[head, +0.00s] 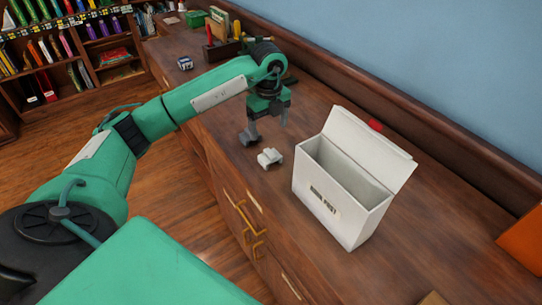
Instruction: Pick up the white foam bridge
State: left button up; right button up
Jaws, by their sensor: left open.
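The white foam bridge (269,158) is a small pale block lying on the brown wooden counter, left of a white box. My left gripper (267,137) hangs just behind and above it, pointing down, with its two grey fingers spread apart and nothing between them. The foam bridge is apart from the fingers, nearer the counter's front edge. My right gripper is not in view.
The open white box (330,205) with a raised lid stands close on the right. A red thing (375,125) shows behind its lid. A small blue-and-white item (185,63) and a green bin (196,19) stand farther back. An orange object (525,240) is at the right edge.

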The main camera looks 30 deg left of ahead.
pick_arm(q)
send_over(270, 153)
jog(key=f, duration=0.5)
jog(key=shift+w+a+f, duration=0.1)
jog(key=shift+w+a, duration=0.2)
jog(key=shift+a, duration=0.05)
jog(key=f, duration=0.1)
jog(key=f+p, duration=0.1)
jog(key=f, duration=0.2)
jog(key=shift+s+d+f, duration=0.25)
jog(key=shift+d+f, duration=0.05)
jog(key=shift+f, duration=0.35)
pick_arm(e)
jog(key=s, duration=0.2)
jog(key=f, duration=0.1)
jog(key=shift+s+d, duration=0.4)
pick_arm(q)
jog(key=shift+c, duration=0.4)
jog(key=c, duration=1)
